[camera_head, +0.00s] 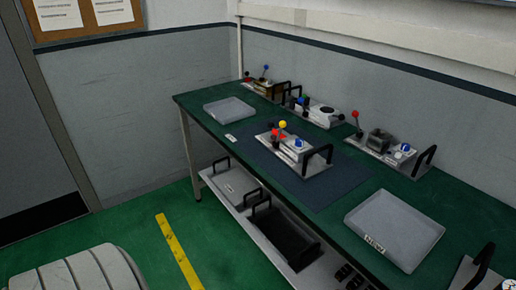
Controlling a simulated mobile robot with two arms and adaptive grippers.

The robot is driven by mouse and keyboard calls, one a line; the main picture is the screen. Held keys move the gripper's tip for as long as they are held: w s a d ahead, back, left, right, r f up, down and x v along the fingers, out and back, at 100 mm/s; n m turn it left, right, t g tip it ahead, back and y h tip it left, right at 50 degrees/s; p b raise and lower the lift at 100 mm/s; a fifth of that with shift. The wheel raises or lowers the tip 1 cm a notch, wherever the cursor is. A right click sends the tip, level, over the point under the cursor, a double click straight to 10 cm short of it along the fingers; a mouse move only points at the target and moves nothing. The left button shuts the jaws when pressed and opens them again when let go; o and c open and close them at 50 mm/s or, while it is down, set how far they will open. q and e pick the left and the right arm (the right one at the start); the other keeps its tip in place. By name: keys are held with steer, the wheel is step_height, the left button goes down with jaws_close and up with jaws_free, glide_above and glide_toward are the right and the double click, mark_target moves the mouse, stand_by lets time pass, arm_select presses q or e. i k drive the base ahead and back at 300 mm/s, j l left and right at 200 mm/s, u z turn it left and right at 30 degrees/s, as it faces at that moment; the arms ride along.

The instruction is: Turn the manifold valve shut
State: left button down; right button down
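A long green-topped workbench (455,215) runs from the back left to the front right along the wall. On its dark mat (342,183) sits a metal plate unit (303,160) with a red knob, a yellow ball knob, a blue knob (298,143) and a black handle. It looks like the manifold, but I cannot tell for sure which knob is its valve or how that is set. Neither of my grippers is in view.
Other units with handles stand along the back edge: one at the far end (262,88), one mid-bench (320,114), one at right (385,147). A lower shelf (227,189) holds more plates.

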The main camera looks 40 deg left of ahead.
mark_target(299, 142)
steer(key=u, duration=1.1)
